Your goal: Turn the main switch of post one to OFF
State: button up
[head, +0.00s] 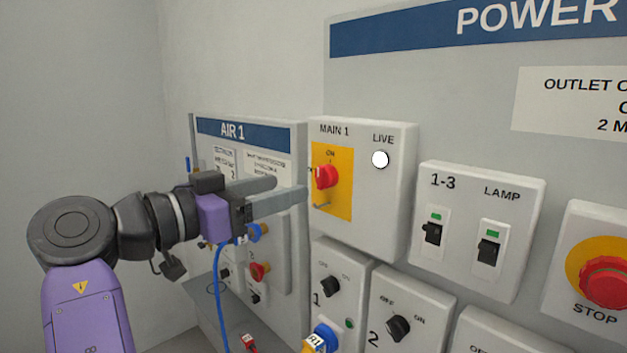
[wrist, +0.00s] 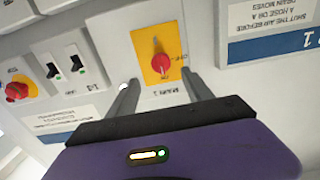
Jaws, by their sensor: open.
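The main switch of post one is a red rotary handle (head: 326,177) on a yellow plate (head: 346,190), on the grey box labelled MAIN 1 (head: 385,215). ON is printed above the handle. In the wrist view, which is upside down, the red handle (wrist: 160,63) shows ahead of and between my fingers. My gripper (head: 290,191) is open and empty, just left of the box in the head view. It also shows in the wrist view (wrist: 162,84). The fingers look apart from the handle. The LIVE lamp (head: 380,160) is white. The OFF mark is too small to read.
The AIR 1 panel (head: 285,133) stands behind my gripper, with a blue hose (head: 217,300) hanging below. Right of MAIN 1 are the 1-3 and LAMP switch box (head: 470,270) and a red STOP button (head: 605,280). Knob boxes 1 (head: 345,262) and 2 (head: 425,300) sit below.

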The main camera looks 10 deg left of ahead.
aim_at(318, 178)
jog(key=shift+p+x, duration=0.95)
jog(key=shift+x, duration=2.85)
grip_shut()
